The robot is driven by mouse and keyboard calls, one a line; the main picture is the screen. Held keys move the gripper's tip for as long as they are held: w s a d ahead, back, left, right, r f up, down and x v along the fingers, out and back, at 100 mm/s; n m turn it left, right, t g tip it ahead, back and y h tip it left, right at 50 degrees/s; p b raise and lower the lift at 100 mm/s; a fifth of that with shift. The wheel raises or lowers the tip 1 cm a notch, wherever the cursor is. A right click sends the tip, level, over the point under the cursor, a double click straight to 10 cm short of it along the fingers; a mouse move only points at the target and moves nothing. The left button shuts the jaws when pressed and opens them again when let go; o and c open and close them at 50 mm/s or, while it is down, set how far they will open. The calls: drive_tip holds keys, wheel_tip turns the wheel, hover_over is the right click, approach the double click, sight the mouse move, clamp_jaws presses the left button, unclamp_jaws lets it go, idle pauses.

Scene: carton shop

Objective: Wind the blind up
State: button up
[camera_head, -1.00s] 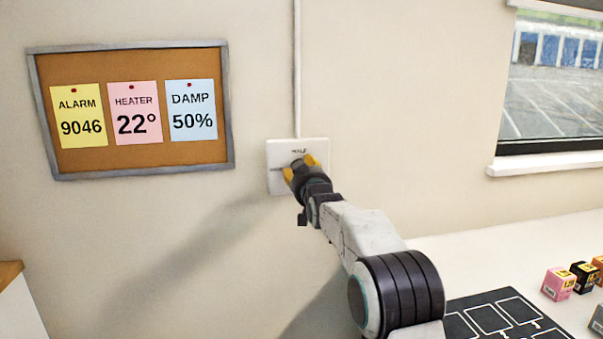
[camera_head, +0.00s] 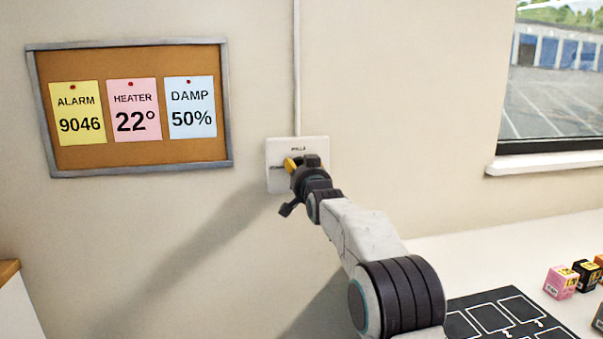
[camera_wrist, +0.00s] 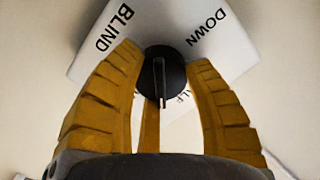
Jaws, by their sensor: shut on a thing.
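A white wall switch plate (camera_head: 280,148) stands on the wall right of the notice board. In the wrist view the plate (camera_wrist: 178,22) reads BLIND and DOWN, with another word partly hidden near the knob. A round black knob (camera_wrist: 176,72) with a raised bar sits on it. My gripper (camera_head: 293,164) is at the plate in the head view. In the wrist view its yellow fingers (camera_wrist: 164,66) are closed on both sides of the knob. The window (camera_head: 555,80) at the upper right shows a parking lot and trees, with no blind in the visible part.
A cork board (camera_head: 90,65) with three notes hangs left of the plate. A white conduit (camera_head: 297,70) runs up from it. A counter (camera_head: 455,245) below holds a black marked mat (camera_head: 510,307) and small boxes, one pink (camera_head: 561,282).

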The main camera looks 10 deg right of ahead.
drive_tip(key=m, duration=0.4)
drive_tip(key=shift+a+f+m+b, duration=0.1)
drive_tip(key=shift+f+m+b, duration=0.2)
drive_tip(key=shift+f, duration=0.05)
drive_tip(key=shift+r+m, duration=0.1)
drive_tip(key=shift+m, duration=2.1)
drive_tip(key=shift+a+r, duration=0.1)
drive_tip(key=o, duration=0.9)
drive_tip(key=shift+w+a, duration=0.1)
drive_tip(key=shift+a, duration=0.05)
drive_tip(key=o, duration=0.3)
drive_tip(key=shift+r, duration=0.1)
drive_tip(key=shift+d, duration=0.2)
drive_tip(key=shift+s, duration=6.05)
drive_tip(key=shift+s, duration=0.1)
